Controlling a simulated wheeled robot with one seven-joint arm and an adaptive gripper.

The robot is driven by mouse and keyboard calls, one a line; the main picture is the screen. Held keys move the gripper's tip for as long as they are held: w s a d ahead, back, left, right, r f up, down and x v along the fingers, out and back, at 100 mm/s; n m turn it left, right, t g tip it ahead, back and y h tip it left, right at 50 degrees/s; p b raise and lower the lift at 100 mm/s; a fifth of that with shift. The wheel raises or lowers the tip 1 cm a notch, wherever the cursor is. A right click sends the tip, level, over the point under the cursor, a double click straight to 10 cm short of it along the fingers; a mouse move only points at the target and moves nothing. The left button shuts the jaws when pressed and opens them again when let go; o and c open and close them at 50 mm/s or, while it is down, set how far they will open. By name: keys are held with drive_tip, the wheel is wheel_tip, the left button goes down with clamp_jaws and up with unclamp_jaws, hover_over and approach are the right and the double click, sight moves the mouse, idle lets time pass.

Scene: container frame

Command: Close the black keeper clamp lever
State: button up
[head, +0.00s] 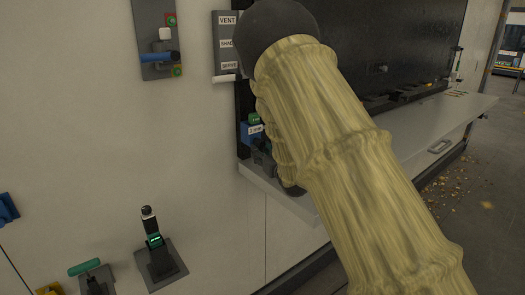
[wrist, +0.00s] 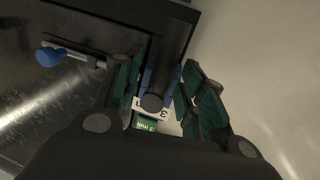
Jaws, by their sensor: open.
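In the wrist view, my gripper (wrist: 163,98) is open, with one dark green padded finger on each side of a black bar (wrist: 172,50). The bar has a round end and appears to be the black keeper clamp lever; I cannot tell whether a finger touches it. A blue part with a white label (wrist: 140,104) and a green tag (wrist: 146,124) sit by its end. In the head view, a blue block with a white label (head: 254,130) and a black clamp part (head: 262,160) show left of my sleeved arm, which hides my gripper's fingers.
A blue-knobbed rod (wrist: 48,56) lies left of the fingers. A grey shelf (head: 430,128) runs below the dark panel (head: 385,45). An upright black lever with a green band (head: 150,225) stands on a plate at lower left. A blue-handled switch (head: 158,57) is on the wall.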

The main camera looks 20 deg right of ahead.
drive_tip(key=shift+r, duration=0.1)
drive_tip(key=shift+c, duration=0.5)
clamp_jaws()
